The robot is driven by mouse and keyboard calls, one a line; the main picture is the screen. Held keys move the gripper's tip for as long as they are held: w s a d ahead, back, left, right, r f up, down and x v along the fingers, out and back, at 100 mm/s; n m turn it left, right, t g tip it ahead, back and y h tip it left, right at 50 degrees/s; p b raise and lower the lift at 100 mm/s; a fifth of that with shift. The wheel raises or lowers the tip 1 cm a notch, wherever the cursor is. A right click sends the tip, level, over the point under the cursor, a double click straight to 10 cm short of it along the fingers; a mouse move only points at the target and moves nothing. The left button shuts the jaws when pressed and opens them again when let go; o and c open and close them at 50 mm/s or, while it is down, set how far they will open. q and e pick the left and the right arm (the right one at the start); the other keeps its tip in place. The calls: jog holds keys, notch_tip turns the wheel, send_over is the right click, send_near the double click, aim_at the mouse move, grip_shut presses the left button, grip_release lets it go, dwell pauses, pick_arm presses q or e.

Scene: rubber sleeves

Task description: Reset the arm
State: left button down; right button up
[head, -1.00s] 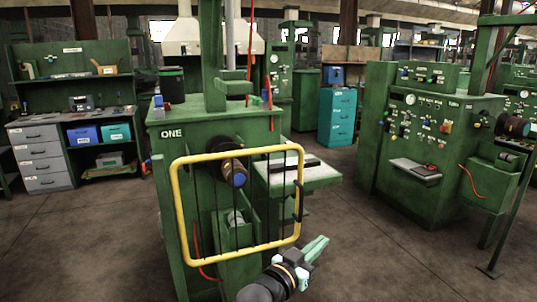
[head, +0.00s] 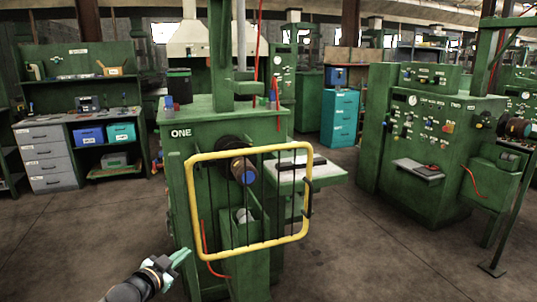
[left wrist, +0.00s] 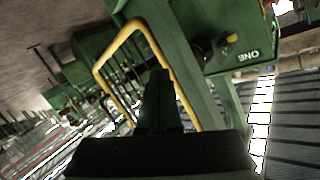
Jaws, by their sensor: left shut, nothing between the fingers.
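My left gripper (head: 180,257) is low in the head view, in front of the lower left of the machine marked ONE. Its pale green fingers are shut and empty, pointing up and right. In the left wrist view the fingers (left wrist: 160,100) show dark and close together. The yellow guard frame (head: 245,153) of machine ONE (head: 208,122) stands beyond the gripper, and it also shows in the left wrist view (left wrist: 112,48). A gap between the fingers and the frame cannot be measured. My right gripper is not in view.
Machine TWO (head: 430,140) stands at the right. A workbench with grey drawers (head: 45,155) is at the left. The floor (head: 390,250) between the machines is clear.

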pick_arm(q)
jog(key=s+a+f+g, duration=0.1)
jog(key=s+f+g, duration=0.2)
jog(key=s+f, duration=1.45)
jog(key=s+a+f+n+g+y, duration=0.1)
jog(key=s+a+f+g, duration=0.15)
jog(key=s, duration=0.85)
jog(key=s+a+f+g+y, duration=0.1)
jog(key=s+f, duration=0.2)
jog(key=s, duration=0.8)
jog(key=d+n+t, duration=0.1)
jog(key=d+n, duration=0.4)
jog(key=d, duration=0.6)
jog(key=r+p, duration=0.1)
jog(key=p, duration=0.1)
jog(key=r+p, duration=0.3)
jog(key=r, duration=0.1)
jog(key=shift+s+a+r+p, duration=0.1)
jog(key=shift+s+r+p, duration=0.15)
jog(key=shift+p, duration=0.15)
